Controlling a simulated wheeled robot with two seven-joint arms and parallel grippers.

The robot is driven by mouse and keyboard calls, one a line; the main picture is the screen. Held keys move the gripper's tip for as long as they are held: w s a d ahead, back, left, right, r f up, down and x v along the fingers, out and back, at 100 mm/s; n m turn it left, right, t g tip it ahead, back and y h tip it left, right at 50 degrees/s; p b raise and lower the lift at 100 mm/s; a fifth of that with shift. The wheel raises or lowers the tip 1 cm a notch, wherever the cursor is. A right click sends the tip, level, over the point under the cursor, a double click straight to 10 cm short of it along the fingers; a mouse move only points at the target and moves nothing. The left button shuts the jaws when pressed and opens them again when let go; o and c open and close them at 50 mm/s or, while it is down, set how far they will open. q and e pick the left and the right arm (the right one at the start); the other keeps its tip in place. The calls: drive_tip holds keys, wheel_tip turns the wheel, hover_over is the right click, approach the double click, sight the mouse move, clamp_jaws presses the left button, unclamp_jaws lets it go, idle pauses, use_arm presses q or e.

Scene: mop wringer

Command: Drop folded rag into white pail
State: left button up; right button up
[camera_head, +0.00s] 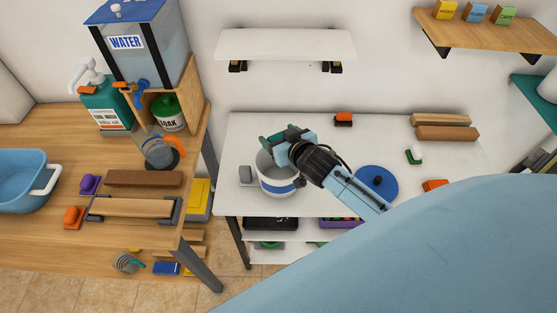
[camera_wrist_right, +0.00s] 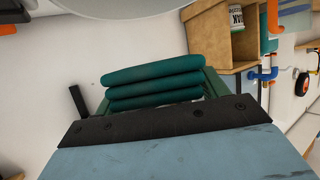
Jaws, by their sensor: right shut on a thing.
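The white pail (camera_head: 277,188) with a blue band stands on the white table, left of its middle. My right gripper (camera_head: 278,143) is above the pail's far part, its arm coming from the lower right. It is shut on the folded rag, a dark green stack of layers (camera_wrist_right: 155,88) that fills the jaws in the wrist view. In the head view only a little green shows at the gripper's tip. The gripper and wrist hide part of the pail's opening, so its inside shows only partly. My left gripper is not in view.
A grey block (camera_head: 245,174) stands just left of the pail. A blue round lid (camera_head: 377,182) lies to its right. A white wall shelf (camera_head: 285,44) hangs behind. The wooden bench at left holds a water tank (camera_head: 145,50). The white table's back left is clear.

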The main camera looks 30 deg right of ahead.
drive_tip(key=shift+d+r+p, duration=0.1)
drive_tip(key=shift+d+p, duration=0.3)
use_arm(q)
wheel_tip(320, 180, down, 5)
drive_tip(key=b, duration=0.6)
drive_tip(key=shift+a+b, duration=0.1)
drive_tip(key=shift+b, duration=0.2)
use_arm(e)
wheel_tip(320, 180, down, 6)
drive_tip(key=o, duration=1.1)
drive_tip(key=shift+c, duration=0.2)
drive_tip(key=shift+s, duration=0.1)
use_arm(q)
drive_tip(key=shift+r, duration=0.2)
use_arm(e)
drive_tip(key=v, duration=1.3)
